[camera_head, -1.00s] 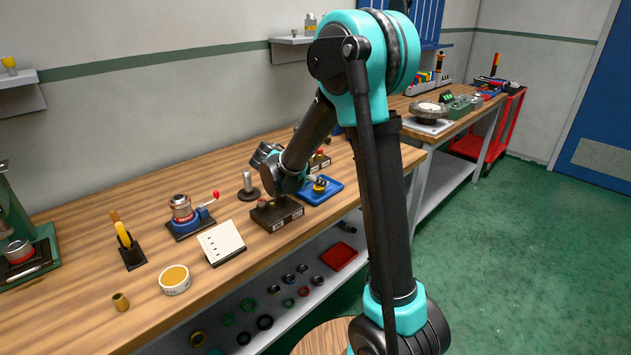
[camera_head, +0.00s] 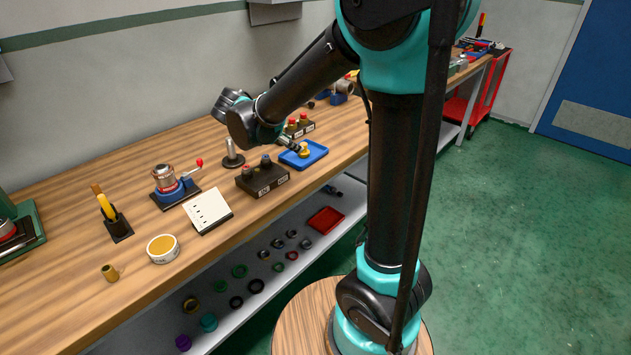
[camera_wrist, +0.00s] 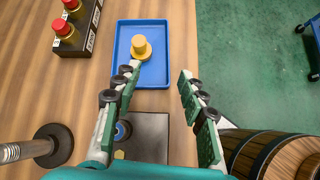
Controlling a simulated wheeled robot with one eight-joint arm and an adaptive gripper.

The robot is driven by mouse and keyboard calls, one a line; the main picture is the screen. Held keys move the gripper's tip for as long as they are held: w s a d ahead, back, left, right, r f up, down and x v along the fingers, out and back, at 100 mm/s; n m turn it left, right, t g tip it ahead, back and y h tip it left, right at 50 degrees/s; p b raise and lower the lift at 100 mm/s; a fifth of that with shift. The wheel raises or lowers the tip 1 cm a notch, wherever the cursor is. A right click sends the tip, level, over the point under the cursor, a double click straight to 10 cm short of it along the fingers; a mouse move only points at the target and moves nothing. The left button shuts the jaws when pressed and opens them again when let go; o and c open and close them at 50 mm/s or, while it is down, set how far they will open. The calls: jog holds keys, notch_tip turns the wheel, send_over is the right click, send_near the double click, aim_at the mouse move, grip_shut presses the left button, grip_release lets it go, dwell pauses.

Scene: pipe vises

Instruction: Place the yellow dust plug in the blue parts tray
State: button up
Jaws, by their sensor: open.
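The yellow dust plug (camera_head: 304,150) stands inside the blue parts tray (camera_head: 319,150) on the bench. In the wrist view the plug (camera_wrist: 141,47), a round knob on a wider flange, sits near the middle of the tray (camera_wrist: 121,62), and its flange shows a small tab. My gripper (camera_wrist: 159,68) is open and empty. Its fingertips are apart from the plug, the left one appearing over the tray's near edge and the right one outside its right side. In the head view my gripper (camera_head: 290,144) is small and hangs just behind and left of the plug.
A dark box with red and blue knobs (camera_head: 262,178) is left of the tray. A box with red buttons (camera_head: 300,126) stands behind it. The bench edge and open floor (camera_head: 510,220) lie to the right.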

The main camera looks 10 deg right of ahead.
jog(key=s+d+f+m+y, duration=0.3)
jog(key=s+d+f+m, duration=0.2)
jog(key=s+m, duration=0.6)
jog(key=s+d+f+m+g+y, duration=0.1)
jog(key=s+d+f+m+y, duration=0.3)
jog(key=s+f+m, duration=0.4)
jog(key=s+d+m, duration=0.1)
jog(key=s+m, duration=0.2)
jog(key=m, duration=0.1)
jog(key=shift+f, duration=0.3)
